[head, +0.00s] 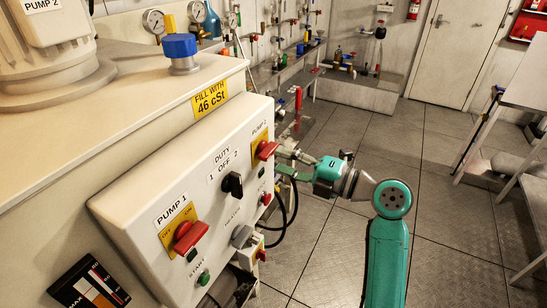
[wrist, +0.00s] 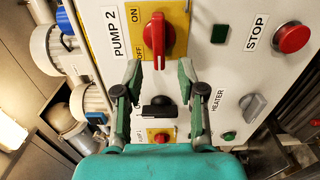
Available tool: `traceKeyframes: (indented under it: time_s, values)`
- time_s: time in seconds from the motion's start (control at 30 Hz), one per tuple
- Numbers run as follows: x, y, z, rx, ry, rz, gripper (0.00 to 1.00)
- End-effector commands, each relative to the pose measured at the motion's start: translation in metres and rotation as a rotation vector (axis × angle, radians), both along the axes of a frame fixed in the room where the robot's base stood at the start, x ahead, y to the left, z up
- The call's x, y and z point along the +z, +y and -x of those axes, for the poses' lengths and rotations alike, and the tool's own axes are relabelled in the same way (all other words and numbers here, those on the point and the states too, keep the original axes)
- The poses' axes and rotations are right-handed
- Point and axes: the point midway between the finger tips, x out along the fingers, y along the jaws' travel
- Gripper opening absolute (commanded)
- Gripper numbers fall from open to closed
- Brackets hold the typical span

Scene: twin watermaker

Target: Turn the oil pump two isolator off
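The pump 2 isolator (wrist: 157,40) is a red rotary handle on a yellow plate in the wrist view, beside the PUMP 2 label. Its long side runs up and down in that picture, with ON and OFF printed on its left; I cannot tell which it is set to. In the head view the isolator (head: 266,150) is at the panel's far right end. My gripper (wrist: 160,72) is open and empty, fingers apart, with the handle beyond the gap between the tips. In the head view my gripper (head: 286,161) reaches the panel's right side; its fingertips are partly hidden.
The white control panel (head: 140,195) also carries a pump 1 isolator (head: 188,236), a black duty switch (head: 232,185), a grey heater switch (wrist: 254,105) and a red stop button (wrist: 291,38). Black cables (head: 292,200) hang below my gripper. Floor (head: 430,175) to the right is clear.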

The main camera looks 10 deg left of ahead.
Motion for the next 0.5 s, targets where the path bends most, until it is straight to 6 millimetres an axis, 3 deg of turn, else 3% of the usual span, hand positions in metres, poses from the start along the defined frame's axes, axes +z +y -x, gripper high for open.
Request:
traceKeyframes:
  time_s: [0.2,0.5]
  values:
    - [0.000,-0.043,0.015,-0.003,0.000,0.000,0.40]
    - [0.000,-0.074,0.027,-0.001,0.000,0.000,0.40]
